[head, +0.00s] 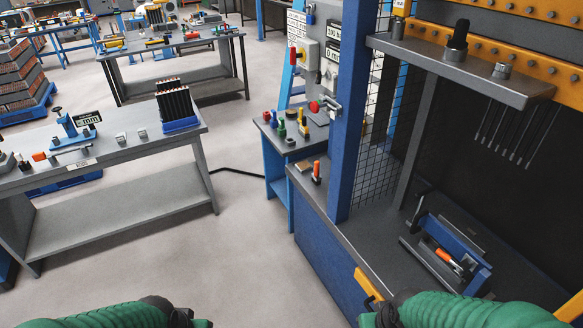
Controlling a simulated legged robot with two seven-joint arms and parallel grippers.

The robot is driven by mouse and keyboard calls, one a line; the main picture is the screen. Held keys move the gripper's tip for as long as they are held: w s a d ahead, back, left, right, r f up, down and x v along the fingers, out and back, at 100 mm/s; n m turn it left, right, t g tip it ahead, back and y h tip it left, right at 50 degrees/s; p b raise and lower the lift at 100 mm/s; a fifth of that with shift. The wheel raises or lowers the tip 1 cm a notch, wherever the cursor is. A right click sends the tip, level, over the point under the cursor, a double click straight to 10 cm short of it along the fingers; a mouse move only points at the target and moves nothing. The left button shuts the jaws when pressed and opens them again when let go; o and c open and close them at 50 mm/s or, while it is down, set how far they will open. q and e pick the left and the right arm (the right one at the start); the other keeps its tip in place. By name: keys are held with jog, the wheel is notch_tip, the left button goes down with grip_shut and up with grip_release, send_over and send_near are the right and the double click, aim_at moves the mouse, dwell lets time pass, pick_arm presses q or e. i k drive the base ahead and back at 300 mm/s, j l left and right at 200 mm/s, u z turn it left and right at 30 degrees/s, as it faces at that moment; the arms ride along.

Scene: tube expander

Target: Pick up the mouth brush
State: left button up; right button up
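A small upright tool with an orange top (316,168) stands near the left corner of the grey machine bench. It may be the mouth brush, but its bristles are too small to make out. Another orange-handled piece (447,260) lies in the blue and grey fixture (452,240) on the bench inside the machine; I cannot tell what it is. My two green arms show at the bottom edge, left and right, with dark ends pointing inward. No gripper fingers show. Both arms are apart from these tools.
A blue post (355,110) and wire mesh (378,150) border the machine opening. A small blue side table (278,150) holds coloured tools. A grey workbench (130,160) stands left, with a blue tray of dark tubes (174,105). The floor between (240,230) is clear.

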aim_at(316, 179)
jog(key=i+j+u, duration=0.2)
jog(key=i, duration=0.4)
jog(key=i+j+u, duration=0.25)
jog(key=i, duration=0.35)
jog(key=i+j+u, duration=0.2)
jog(key=i, duration=0.45)
jog(key=i+z, duration=0.75)
jog(key=i+j+z, duration=0.25)
jog(key=z, duration=0.15)
jog(key=i+z, duration=0.3)
jog(key=i+j+z, duration=0.15)
jog(key=z, duration=0.15)
